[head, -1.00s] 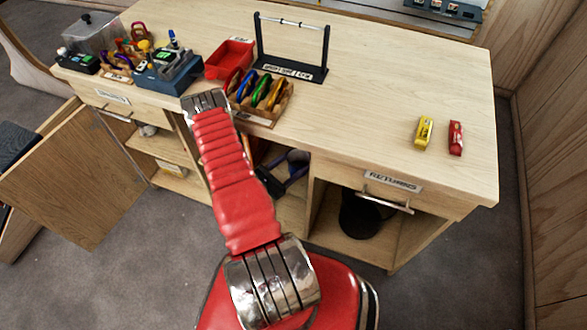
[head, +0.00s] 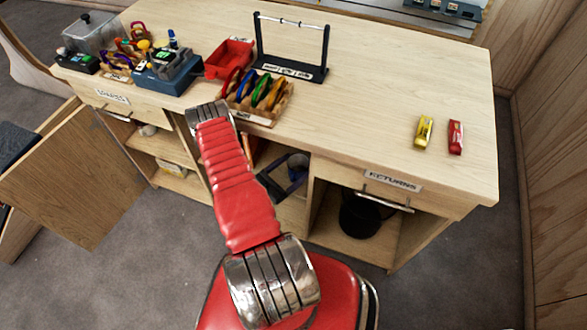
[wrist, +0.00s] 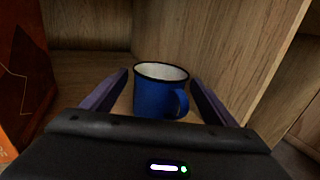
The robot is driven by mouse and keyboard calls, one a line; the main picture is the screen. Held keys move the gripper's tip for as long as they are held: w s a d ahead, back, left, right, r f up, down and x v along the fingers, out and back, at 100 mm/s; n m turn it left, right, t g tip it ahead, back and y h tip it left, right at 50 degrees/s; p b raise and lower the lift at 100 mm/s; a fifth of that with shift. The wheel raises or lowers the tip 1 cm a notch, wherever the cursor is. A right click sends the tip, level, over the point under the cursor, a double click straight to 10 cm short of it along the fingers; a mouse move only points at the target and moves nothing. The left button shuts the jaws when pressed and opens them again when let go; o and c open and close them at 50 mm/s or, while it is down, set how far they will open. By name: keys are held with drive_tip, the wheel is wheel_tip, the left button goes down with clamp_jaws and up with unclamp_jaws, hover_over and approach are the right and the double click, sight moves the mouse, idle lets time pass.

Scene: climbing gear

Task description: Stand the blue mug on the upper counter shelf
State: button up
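The blue mug (wrist: 158,95) stands upright in the wrist view, white inside with a dark rim, its handle toward the right. It is inside a wooden compartment. My gripper (wrist: 158,88) is open, with one finger on each side of the mug and gaps between. In the head view my gripper (head: 283,186) reaches into the counter's middle bay, and part of the mug (head: 298,161) shows beyond it. The counter's open left bay has a shelf (head: 155,147); I cannot tell which shelf is the upper one.
An orange-brown object (wrist: 22,75) stands close left of my gripper in the wrist view. A wooden wall (wrist: 225,45) is close on the right. An open door (head: 75,180) hangs at the left. A black bin (head: 360,217) stands in the right bay. The countertop's middle (head: 375,75) is clear.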

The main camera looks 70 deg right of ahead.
drive_tip(key=shift+r, duration=0.1)
drive_tip(key=v, duration=1.2)
idle(0.4)
idle(0.7)
drive_tip(key=w+a+r+m+y, duration=0.2)
drive_tip(key=w+a+r+m, duration=0.15)
drive_tip(key=r, duration=0.55)
drive_tip(key=w+a+r+m+y, duration=0.3)
drive_tip(key=w+r, duration=0.2)
drive_tip(key=r, duration=0.4)
drive_tip(key=w+a+r+m+y, duration=0.2)
drive_tip(key=w+a+r+m, duration=0.15)
drive_tip(key=r, duration=0.55)
drive_tip(key=a+r+m+t+y, duration=0.1)
drive_tip(key=a+r+t+y, duration=0.3)
drive_tip(key=a+r+t, duration=0.3)
drive_tip(key=a+r+t+y, duration=0.4)
drive_tip(key=a+r+t, duration=0.3)
drive_tip(key=a+r, duration=0.9)
drive_tip(key=a, duration=0.6)
drive_tip(key=shift+s+a+m+t, duration=0.25)
drive_tip(key=shift+s+m+t, duration=0.1)
drive_tip(key=shift+m+t, duration=0.05)
drive_tip(key=shift+r, duration=0.1)
